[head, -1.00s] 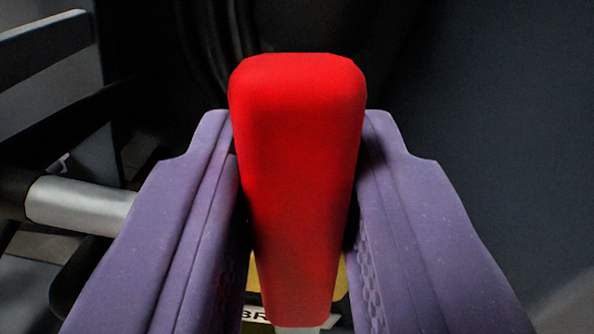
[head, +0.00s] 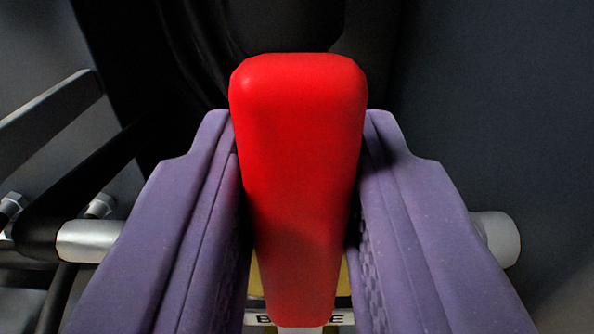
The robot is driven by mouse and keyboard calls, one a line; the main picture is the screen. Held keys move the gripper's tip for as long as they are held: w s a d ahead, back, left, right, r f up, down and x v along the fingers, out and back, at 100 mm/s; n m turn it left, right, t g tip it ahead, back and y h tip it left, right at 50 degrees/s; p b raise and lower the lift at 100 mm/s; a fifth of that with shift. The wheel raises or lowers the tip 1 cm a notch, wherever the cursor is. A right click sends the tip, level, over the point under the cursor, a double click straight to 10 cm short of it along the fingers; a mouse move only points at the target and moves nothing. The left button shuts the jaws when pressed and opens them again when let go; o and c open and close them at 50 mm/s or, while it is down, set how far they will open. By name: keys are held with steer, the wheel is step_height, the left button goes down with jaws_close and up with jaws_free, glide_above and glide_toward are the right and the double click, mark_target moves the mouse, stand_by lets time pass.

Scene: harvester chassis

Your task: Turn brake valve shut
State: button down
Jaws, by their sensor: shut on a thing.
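The red brake valve handle (head: 297,180) fills the middle of the head view, its wide end at the top and its narrow end at the bottom. My gripper (head: 298,140) is shut on the handle, with one purple finger on each side of it. Below the handle a brass-coloured part of the valve (head: 256,283) shows in slivers. A pale label (head: 262,319) with dark letters shows at the bottom edge, and the handle covers its middle. The rest of the valve body is hidden behind the handle and the fingers.
A silver pipe (head: 88,241) comes out to the left of my gripper, and a pale pipe end (head: 497,238) shows to the right. Grey bars (head: 48,108) and bolts (head: 100,206) are at the left. A dark panel (head: 500,110) stands at the right.

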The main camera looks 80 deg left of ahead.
steer(key=c, duration=0.9)
jaws_free()
steer(key=shift+c, duration=0.2)
steer(key=s+d, duration=0.1)
steer(key=d, duration=0.6)
steer(key=shift+s+d+p, duration=0.2)
steer(key=shift+d+p, duration=0.2)
steer(key=shift+p, duration=0.05)
